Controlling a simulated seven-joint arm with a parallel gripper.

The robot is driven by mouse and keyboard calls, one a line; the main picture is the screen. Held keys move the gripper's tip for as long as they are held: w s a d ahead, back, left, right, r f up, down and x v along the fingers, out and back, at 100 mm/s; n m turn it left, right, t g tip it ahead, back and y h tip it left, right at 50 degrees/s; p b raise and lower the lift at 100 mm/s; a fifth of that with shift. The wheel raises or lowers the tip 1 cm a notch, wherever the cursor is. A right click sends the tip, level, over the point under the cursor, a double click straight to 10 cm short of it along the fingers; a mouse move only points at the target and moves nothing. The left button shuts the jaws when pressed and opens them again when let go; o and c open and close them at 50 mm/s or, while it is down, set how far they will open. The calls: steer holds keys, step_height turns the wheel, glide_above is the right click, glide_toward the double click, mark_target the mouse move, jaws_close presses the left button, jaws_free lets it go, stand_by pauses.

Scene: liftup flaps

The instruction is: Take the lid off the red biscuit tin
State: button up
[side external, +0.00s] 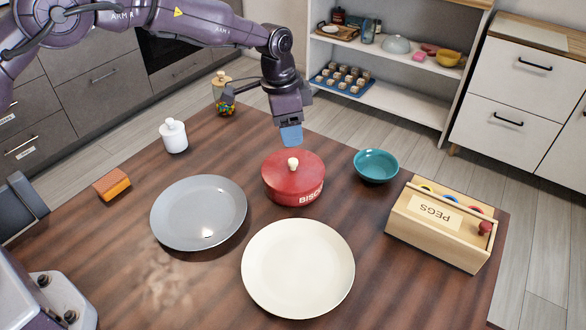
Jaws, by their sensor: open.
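The red biscuit tin (296,191) stands upright on the wooden table, with part of the word "BISCUITS" showing on its front. Its red lid (275,164) is on top and has a small cream knob (293,163) in the middle. My gripper (291,136) is above and just behind the tin in the picture, pointing down and apart from the knob. It is open, and nothing shows in it. One blue-tipped finger faces the camera; the other finger is hidden.
A grey plate (190,215) and a cream plate (298,280) lie in front of the tin. A teal bowl (376,166) and a wooden PEGS box (440,228) stand right. A white jar (174,136), a candy jar (222,98) and an orange-brown block (112,185) stand left.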

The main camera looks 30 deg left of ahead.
mark_target(293, 160)
step_height(293, 160, down, 3)
steer(key=shift+w+d+r, duration=0.1)
steer(key=shift+w+d, duration=0.05)
step_height(293, 160, down, 5)
steer(key=shift+f, duration=0.15)
jaws_close()
